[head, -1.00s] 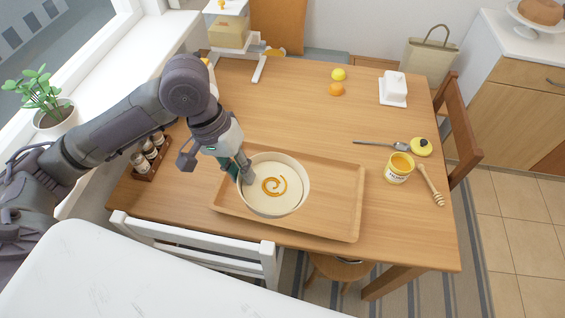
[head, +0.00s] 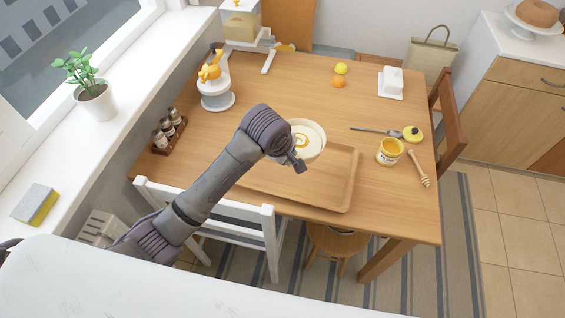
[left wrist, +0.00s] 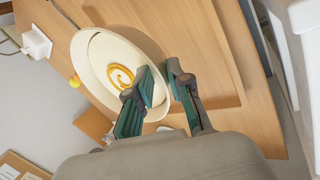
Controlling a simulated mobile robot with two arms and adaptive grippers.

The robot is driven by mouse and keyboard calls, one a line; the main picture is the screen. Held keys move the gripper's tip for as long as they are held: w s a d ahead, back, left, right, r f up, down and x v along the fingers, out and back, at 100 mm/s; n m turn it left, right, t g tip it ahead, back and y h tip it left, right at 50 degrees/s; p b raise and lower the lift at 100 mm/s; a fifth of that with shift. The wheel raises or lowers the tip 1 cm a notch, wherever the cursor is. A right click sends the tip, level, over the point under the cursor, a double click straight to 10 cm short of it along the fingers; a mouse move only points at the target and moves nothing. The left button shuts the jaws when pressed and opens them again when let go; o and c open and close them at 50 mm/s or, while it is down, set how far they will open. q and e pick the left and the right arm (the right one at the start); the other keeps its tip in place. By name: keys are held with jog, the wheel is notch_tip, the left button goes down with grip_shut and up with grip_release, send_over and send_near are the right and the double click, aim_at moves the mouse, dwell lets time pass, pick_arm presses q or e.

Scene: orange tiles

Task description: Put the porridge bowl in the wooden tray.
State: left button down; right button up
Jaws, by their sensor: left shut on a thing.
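The cream porridge bowl (head: 313,140), with an orange swirl on its porridge, shows in the head view over the back edge of the wooden tray (head: 335,205). My left arm hides part of it. In the left wrist view my left gripper (left wrist: 160,80) is shut on the rim of the bowl (left wrist: 92,62), one finger inside and one outside. The tray (left wrist: 215,45) lies to the right of the bowl there. I cannot tell how high the bowl is above the tray. My right gripper is not in view.
A white chair (head: 240,220) is at the near edge.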

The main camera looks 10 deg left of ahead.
pick_arm(q)
jog(key=w+a+f, duration=0.1)
jog(key=a+f, duration=0.2)
jog(key=w+a+f+p, duration=0.1)
jog(key=a+f, duration=0.3)
jog(key=w+a+f+p, duration=0.1)
jog(key=a+f, duration=0.2)
jog(key=a, duration=0.1)
jog(key=shift+a+f, duration=0.15)
jog(key=shift+f, duration=0.3)
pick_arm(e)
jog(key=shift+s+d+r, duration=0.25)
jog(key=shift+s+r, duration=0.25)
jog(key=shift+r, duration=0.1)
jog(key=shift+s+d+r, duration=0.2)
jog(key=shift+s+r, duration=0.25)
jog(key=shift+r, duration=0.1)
pick_arm(q)
jog(key=shift+f, duration=0.15)
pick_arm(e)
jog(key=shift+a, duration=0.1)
pick_arm(q)
jog(key=c, duration=1.1)
grip_release()
jog(key=shift+o, duration=0.2)
